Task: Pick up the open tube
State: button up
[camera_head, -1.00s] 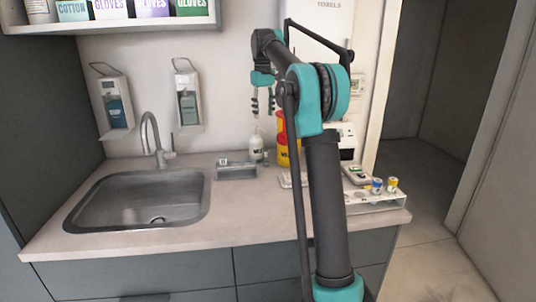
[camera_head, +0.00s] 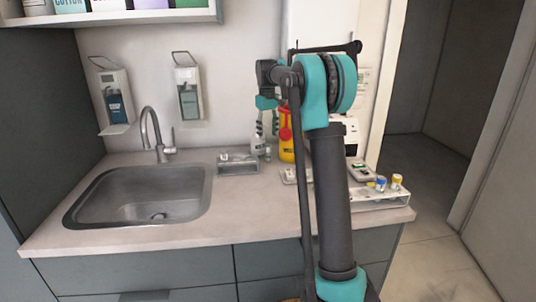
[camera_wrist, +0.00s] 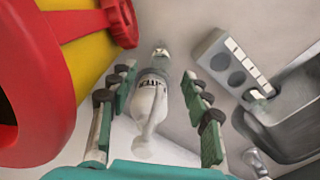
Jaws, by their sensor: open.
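A small clear, greyish piece (camera_wrist: 160,48), which may be the open tube, shows just beyond the white bottle (camera_wrist: 150,98) in the wrist view. I cannot make out its rim. In the head view a small pale thing (camera_head: 268,153) stands beside the bottle (camera_head: 257,146) on the counter. My gripper (camera_head: 267,127) is open and points down above the bottle area. In the wrist view my fingers (camera_wrist: 158,85) stand apart on either side of the bottle and the small piece, with nothing clamped between them.
A red and yellow container (camera_head: 286,145) stands close to my gripper, filling the wrist view's left. A grey holder with holes (camera_head: 238,168) sits toward the sink (camera_head: 140,195). The front counter is clear.

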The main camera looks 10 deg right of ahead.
aim_at(268, 143)
notch_tip(268, 143, down, 6)
jog(key=shift+r, duration=0.1)
dwell(0.4)
jog(key=c, duration=1)
